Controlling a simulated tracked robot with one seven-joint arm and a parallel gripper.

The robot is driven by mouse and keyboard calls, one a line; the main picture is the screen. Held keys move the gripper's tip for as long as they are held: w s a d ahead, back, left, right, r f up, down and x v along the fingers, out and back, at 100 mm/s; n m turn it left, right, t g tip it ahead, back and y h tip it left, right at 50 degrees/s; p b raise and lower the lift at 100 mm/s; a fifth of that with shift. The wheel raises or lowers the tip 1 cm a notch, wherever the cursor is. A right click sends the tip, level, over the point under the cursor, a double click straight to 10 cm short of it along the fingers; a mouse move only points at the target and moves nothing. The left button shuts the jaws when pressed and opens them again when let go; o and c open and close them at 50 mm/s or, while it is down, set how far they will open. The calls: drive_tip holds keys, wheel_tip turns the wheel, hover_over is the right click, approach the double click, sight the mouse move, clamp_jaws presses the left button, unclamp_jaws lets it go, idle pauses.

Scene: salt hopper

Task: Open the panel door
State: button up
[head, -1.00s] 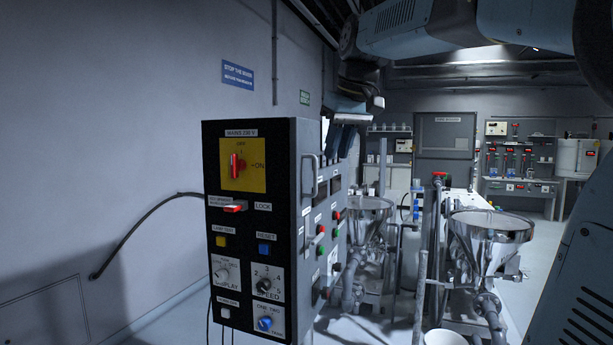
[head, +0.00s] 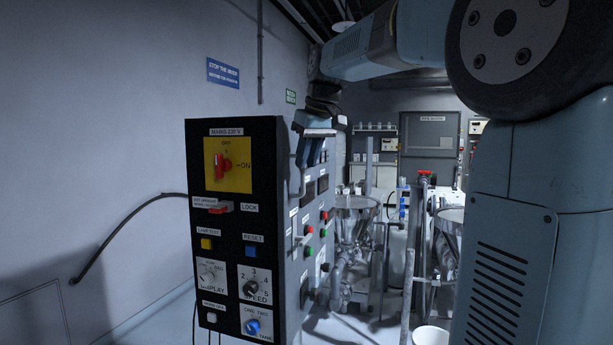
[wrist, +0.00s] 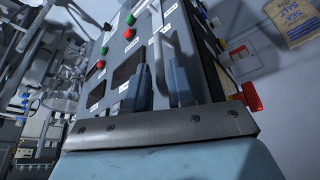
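The control cabinet has a black front (head: 235,165) and a grey side panel (head: 318,265) with buttons, dark windows and a vertical bar handle near the front edge. I see no gap around this panel. The handle (wrist: 158,60) shows in the wrist view. My gripper (head: 308,160) points down beside the top of the side panel, over the handle. In the wrist view its two fingers (wrist: 160,82) are apart, with the handle between them. I cannot tell whether either finger touches it. A red mains switch (head: 222,166) and a red lock lever (head: 219,208) are on the front.
Steel hoppers (head: 356,207) and upright pipes stand right of the cabinet. A white bucket (head: 431,336) is on the floor. A black cable (head: 120,228) runs from the wall to the cabinet's left. A paper sack (wrist: 291,20) shows in the wrist view.

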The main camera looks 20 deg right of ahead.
sight(303, 190)
drive_tip(key=shift+x, duration=2.6)
clamp_jaws()
